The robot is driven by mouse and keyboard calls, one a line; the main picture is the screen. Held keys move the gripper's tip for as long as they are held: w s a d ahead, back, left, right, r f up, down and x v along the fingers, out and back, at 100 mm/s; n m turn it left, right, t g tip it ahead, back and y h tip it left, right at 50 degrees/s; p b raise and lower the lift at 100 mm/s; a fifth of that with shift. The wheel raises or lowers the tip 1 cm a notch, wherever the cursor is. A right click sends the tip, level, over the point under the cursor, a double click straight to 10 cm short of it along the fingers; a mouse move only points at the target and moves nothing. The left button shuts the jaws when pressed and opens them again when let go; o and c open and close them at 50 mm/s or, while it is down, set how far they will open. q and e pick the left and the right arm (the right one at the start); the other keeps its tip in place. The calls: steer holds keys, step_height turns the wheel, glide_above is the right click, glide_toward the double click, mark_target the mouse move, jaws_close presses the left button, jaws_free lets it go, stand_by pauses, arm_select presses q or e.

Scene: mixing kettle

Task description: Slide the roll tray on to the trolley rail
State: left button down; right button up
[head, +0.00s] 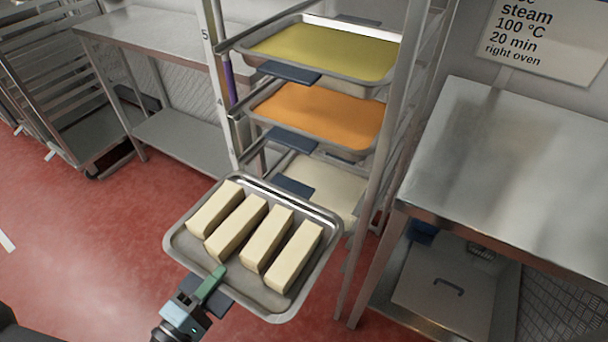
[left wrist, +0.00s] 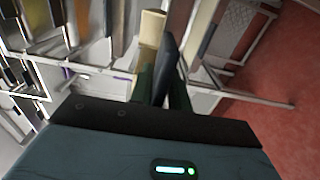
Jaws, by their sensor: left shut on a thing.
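The roll tray (head: 184,252) is a shallow metal tray with several pale, block-shaped rolls (head: 294,256) lying side by side on it. My left gripper (head: 212,284) is shut on the tray's near edge, at a dark tab there. The tray is held out in front of the trolley (head: 371,190), above the red floor. Its far edge overlaps the trolley's lower level in the picture; whether it touches a rail I cannot tell. In the left wrist view the green fingers (left wrist: 162,85) close on the dark tab, with a roll behind. My right gripper is not in view.
The trolley holds a yellow-filled tray (head: 325,50), an orange-filled tray (head: 322,115) and a cream-filled tray (head: 325,185) below. A steel table (head: 500,170) stands close at right, another (head: 165,45) at back left. Red floor (head: 90,240) is clear at left.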

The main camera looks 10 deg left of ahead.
arm_select(q)
steer(key=shift+r+v, duration=0.2)
steer(key=shift+v, duration=2.3)
